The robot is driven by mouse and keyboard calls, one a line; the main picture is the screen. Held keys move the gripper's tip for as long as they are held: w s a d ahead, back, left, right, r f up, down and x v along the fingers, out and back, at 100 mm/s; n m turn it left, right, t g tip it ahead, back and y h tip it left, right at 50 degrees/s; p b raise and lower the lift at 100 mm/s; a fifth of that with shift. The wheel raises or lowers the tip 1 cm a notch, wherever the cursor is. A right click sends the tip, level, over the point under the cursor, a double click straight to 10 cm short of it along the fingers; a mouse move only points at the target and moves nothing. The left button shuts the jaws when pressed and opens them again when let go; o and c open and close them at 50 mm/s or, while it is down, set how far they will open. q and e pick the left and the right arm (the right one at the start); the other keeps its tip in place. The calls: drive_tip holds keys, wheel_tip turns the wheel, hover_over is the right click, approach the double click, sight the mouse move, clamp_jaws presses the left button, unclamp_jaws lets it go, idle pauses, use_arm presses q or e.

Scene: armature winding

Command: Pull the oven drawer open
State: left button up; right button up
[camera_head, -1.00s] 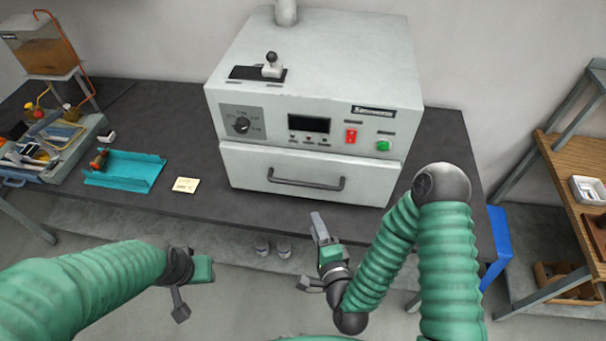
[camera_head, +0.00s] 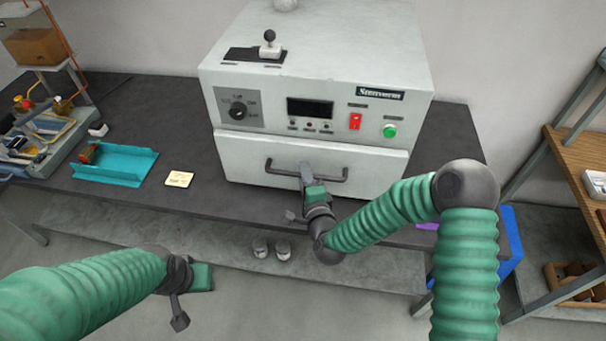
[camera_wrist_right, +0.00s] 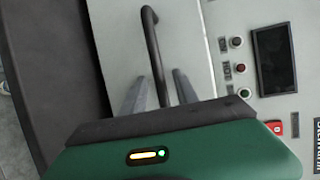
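The oven (camera_head: 310,60) is a pale grey box on a dark bench. The drawer's dark bar handle (camera_head: 280,172) also shows in the right wrist view (camera_wrist_right: 152,40). My right gripper (camera_head: 306,172) is at the middle of the handle. In the right wrist view its two fingers (camera_wrist_right: 160,92) are apart, one on each side of the bar, with gaps visible. My left gripper (camera_head: 182,300) hangs low in front of the bench, away from the oven; its finger opening is not clear.
Two small jars (camera_head: 271,249) stand below the bench front. A wooden shelf unit (camera_head: 575,160) stands at the right. Space before the drawer is clear except for my arm.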

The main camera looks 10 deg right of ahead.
drive_tip(key=shift+w+a+f, duration=0.1)
drive_tip(key=shift+w+a, duration=0.05)
drive_tip(key=shift+w, duration=0.4)
clamp_jaws()
drive_tip(key=shift+s+f, duration=0.1)
drive_tip(key=shift+f, duration=0.05)
idle(0.9)
